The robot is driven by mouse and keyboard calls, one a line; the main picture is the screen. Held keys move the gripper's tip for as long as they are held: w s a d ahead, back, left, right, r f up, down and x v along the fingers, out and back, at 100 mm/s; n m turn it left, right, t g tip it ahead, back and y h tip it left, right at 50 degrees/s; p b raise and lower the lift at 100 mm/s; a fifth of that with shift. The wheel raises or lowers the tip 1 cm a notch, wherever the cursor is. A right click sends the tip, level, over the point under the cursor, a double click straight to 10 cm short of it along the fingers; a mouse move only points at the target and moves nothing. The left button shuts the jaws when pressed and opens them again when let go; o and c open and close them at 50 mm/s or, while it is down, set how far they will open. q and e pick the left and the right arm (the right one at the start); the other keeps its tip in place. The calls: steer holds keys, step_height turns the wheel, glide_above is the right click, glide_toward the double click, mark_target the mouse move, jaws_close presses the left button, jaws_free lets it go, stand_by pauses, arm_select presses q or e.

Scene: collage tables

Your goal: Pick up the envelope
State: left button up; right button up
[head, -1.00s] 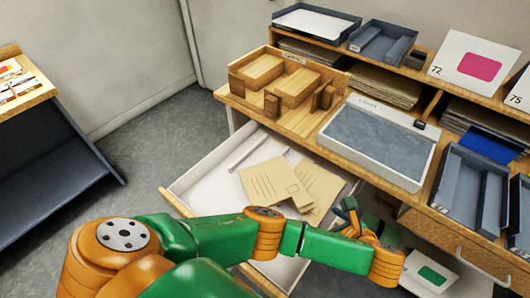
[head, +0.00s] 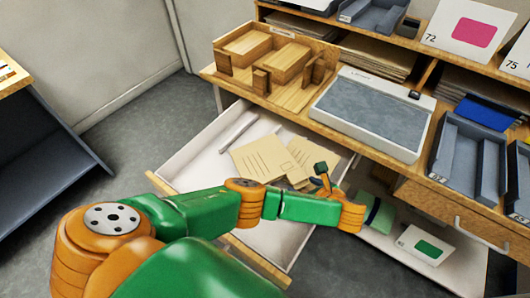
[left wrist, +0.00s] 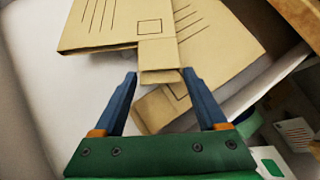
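Several tan envelopes lie overlapping in an open white drawer (head: 190,163). One envelope with printed lines (head: 258,160) lies to the left, and another (head: 322,158) lies partly under or beside it on the right. In the left wrist view, the left envelope (left wrist: 110,25) and the right envelope (left wrist: 222,45) fill the top. My left gripper (head: 321,172) is over the right side of the drawer, by the envelopes. In the left wrist view its blue fingers (left wrist: 160,76) are spread, with a narrow tan piece (left wrist: 159,62) near the gap. Contact cannot be told. My right gripper is out of view.
The desk top above the drawer holds a wooden organizer (head: 275,62) and a grey-topped device (head: 372,112). Dark trays (head: 468,160) stand at the right. A card with a green patch (head: 425,245) lies on a lower white surface at the right. Another table stands far left.

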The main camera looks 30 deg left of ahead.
arm_select(q)
steer(key=c, duration=1)
